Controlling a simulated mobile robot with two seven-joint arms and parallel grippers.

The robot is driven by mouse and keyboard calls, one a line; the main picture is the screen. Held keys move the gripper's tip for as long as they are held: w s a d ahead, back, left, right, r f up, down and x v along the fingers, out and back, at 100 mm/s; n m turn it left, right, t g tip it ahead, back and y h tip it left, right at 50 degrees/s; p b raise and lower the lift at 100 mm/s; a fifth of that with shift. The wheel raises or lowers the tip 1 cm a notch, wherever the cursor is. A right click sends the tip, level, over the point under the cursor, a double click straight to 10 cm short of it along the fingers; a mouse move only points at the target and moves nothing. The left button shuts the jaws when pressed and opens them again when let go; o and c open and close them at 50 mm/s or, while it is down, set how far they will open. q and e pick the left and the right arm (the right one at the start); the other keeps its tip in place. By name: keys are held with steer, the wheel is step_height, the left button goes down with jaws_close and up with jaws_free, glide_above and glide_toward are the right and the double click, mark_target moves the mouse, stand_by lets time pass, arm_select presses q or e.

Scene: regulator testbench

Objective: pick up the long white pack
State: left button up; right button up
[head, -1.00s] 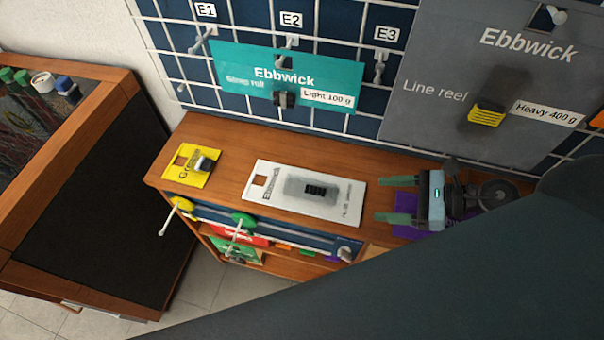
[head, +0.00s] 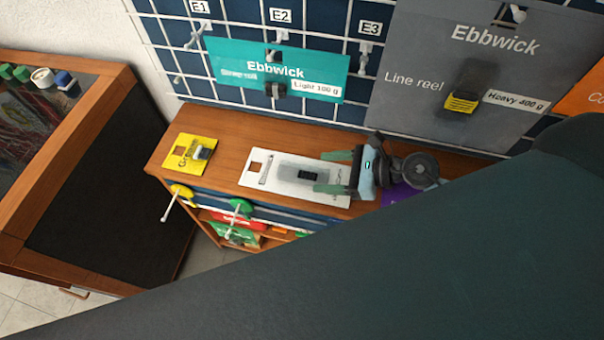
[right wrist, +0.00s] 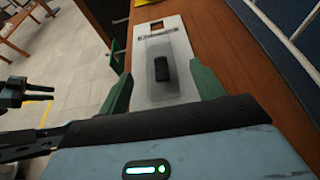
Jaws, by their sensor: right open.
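The long white pack (head: 256,178) lies flat on the wooden shelf top, with a square hole at its left end and a clear blister holding a dark item. My right gripper (head: 322,171) is open, with its green fingers reaching over the pack's right end from the right, one toward each long side. In the right wrist view the pack (right wrist: 142,92) lies lengthwise between the two open fingers (right wrist: 165,85), with wood showing on the right. I cannot tell the height of the fingers above it. What looks like part of my left gripper (right wrist: 18,92) shows at the wrist view's left edge.
A small yellow pack (head: 182,147) lies left of the white one, a purple pack (head: 396,194) to the right. A teal pack (head: 225,58) and a large grey pack (head: 410,105) hang on the grid wall behind. Hooks with coloured ends (head: 238,208) stick out below the shelf top.

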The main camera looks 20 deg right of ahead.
mark_target(301, 171)
steer(key=shift+a, duration=0.1)
steer(key=x, duration=0.4)
steer(key=shift+w+a+r+p, duration=0.15)
steer(key=shift+w+a+p, duration=0.15)
steer(key=shift+w+a, duration=0.05)
steer(key=shift+w+a+f, duration=0.25)
steer(key=shift+a+f, duration=0.05)
steer(key=shift+a, duration=0.15)
steer(key=shift+c, duration=1.3)
steer(key=c, duration=0.8)
steer(key=shift+r, duration=0.1)
